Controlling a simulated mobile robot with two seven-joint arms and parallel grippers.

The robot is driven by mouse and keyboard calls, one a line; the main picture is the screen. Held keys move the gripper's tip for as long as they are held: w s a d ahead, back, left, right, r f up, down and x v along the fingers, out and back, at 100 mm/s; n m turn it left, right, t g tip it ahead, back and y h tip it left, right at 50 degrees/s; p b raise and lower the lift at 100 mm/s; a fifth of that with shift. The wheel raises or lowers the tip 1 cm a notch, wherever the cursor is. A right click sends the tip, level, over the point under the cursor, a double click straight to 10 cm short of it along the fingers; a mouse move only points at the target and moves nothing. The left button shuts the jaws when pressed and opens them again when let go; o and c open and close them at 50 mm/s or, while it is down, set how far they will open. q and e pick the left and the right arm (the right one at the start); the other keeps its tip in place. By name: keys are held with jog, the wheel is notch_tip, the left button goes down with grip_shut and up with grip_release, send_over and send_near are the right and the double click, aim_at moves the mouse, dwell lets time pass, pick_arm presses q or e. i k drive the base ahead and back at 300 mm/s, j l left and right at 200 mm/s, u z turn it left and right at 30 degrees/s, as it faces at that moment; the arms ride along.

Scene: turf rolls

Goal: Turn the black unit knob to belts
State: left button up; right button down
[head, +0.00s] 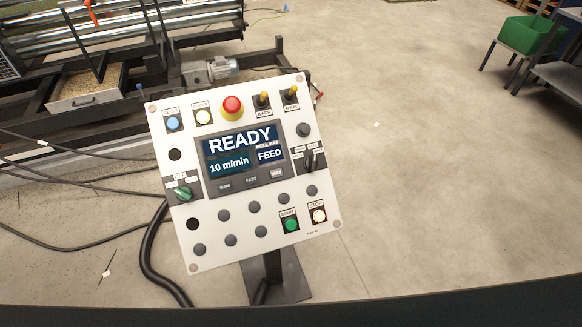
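A white control panel (215,250) stands tilted on a dark post in the middle of the head view. A black knob (310,161) sits on a dark label plate near the panel's right edge. Its handle looks roughly upright, but its labels are too small to read surely. The panel's screen (241,157) reads READY, 10 m/min, and FEED in a box at its right. A green knob (183,194) sits on a similar plate at the panel's left edge. Neither of my grippers is in view, and nothing touches the panel.
A red mushroom button (232,107) and two yellow-tipped toggles (263,99) line the panel's top. A green start button (291,225) and a white stop button (319,216) are low right. Machinery (100,50) stands behind left, cables lie on the floor, and the right floor is mostly clear.

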aim_at(311, 162)
jog(key=l+u, duration=0.1)
jog(key=l, duration=2.2)
jog(key=k, duration=0.05)
